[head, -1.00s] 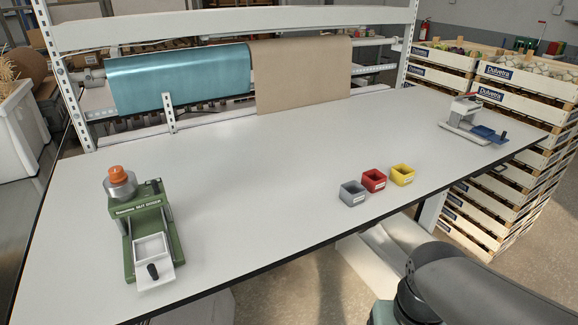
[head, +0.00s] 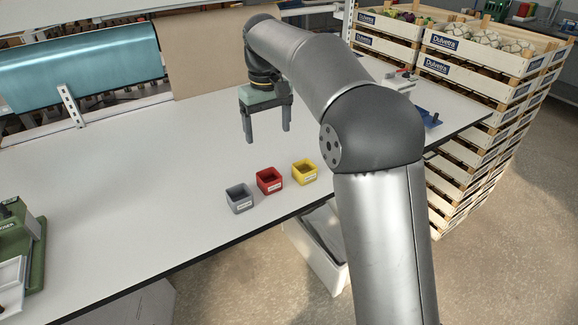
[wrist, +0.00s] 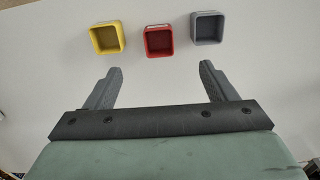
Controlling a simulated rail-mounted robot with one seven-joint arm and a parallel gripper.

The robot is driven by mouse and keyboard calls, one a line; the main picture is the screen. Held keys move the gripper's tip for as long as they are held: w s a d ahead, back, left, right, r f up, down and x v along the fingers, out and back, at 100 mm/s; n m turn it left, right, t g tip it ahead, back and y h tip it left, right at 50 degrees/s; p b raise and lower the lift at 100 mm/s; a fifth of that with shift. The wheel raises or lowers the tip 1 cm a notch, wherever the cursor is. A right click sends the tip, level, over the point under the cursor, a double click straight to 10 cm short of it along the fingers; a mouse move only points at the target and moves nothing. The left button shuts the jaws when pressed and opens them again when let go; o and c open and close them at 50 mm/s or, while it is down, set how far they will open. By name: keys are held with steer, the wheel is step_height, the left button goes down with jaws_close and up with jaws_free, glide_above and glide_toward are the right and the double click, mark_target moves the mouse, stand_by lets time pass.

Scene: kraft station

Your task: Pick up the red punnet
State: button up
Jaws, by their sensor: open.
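The red punnet (head: 269,181) is a small square open box standing upright on the white table, between the grey punnet (head: 239,198) and the yellow punnet (head: 304,172). My gripper (head: 268,139) is open and empty, held above the table and behind the row of punnets in the head view. In the wrist view, the red punnet (wrist: 158,41) lies beyond the fingertips, roughly centred between the two fingers of my gripper (wrist: 160,72). The yellow punnet (wrist: 106,38) is to its left and the grey punnet (wrist: 207,27) to its right. The red punnet looks empty.
The white table (head: 130,190) is clear left of the punnets, and its front edge runs close in front of them. A green machine (head: 22,245) stands at the left. A blue-and-white device (head: 430,118) is at the far right, near stacked crates (head: 470,60).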

steer(key=w, duration=0.1)
glide_toward(269, 177)
steer(key=s, duration=0.1)
steer(key=s+f, duration=0.1)
steer(key=s, duration=0.1)
steer(key=shift+s+f+p, duration=0.3)
steer(key=shift+p, duration=0.1)
steer(key=shift+w+f+p, duration=0.2)
steer(key=shift+f+p, duration=0.2)
steer(key=shift+f, duration=1.05)
steer(key=shift+w+f+p, duration=0.15)
steer(key=shift+f+p, duration=0.25)
steer(key=shift+f, duration=1)
steer(key=c, duration=1.1)
